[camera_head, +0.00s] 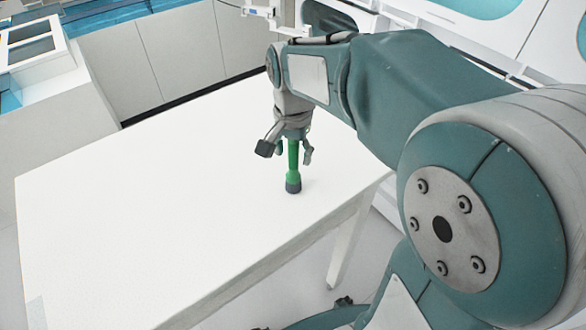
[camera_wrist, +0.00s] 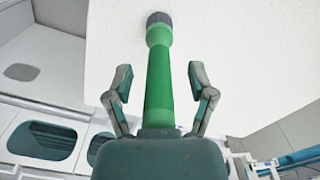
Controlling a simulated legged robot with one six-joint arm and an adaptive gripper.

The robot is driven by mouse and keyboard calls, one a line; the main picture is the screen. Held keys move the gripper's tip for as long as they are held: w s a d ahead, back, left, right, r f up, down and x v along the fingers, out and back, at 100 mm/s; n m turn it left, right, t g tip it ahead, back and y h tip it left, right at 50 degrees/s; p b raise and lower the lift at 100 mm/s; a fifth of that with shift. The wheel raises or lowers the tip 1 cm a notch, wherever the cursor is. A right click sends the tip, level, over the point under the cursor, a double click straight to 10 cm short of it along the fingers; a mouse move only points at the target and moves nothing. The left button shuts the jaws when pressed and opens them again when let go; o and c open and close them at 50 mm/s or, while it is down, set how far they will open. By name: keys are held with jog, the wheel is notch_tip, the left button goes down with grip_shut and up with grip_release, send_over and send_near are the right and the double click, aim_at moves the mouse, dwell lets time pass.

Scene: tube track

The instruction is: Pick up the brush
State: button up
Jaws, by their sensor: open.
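The brush is a green stick (camera_head: 293,165) with a wider green lower part and a dark end. In the head view it looks upright, its dark end at the white table top (camera_head: 170,170). My gripper (camera_head: 287,151) is above it, pointing down, with its fingers spread on either side of the brush. In the wrist view the brush (camera_wrist: 159,75) runs between the two fingers of my gripper (camera_wrist: 161,80), with a visible gap on each side. Its upper end is hidden behind the gripper body.
The table top around the brush is clear. The table's front edge and a leg (camera_head: 348,238) are to the lower right. A white cabinet with trays (camera_head: 35,50) stands at the upper left. White and teal equipment (camera_head: 480,20) is behind my arm.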

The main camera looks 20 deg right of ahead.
grip_shut()
dwell(0.3)
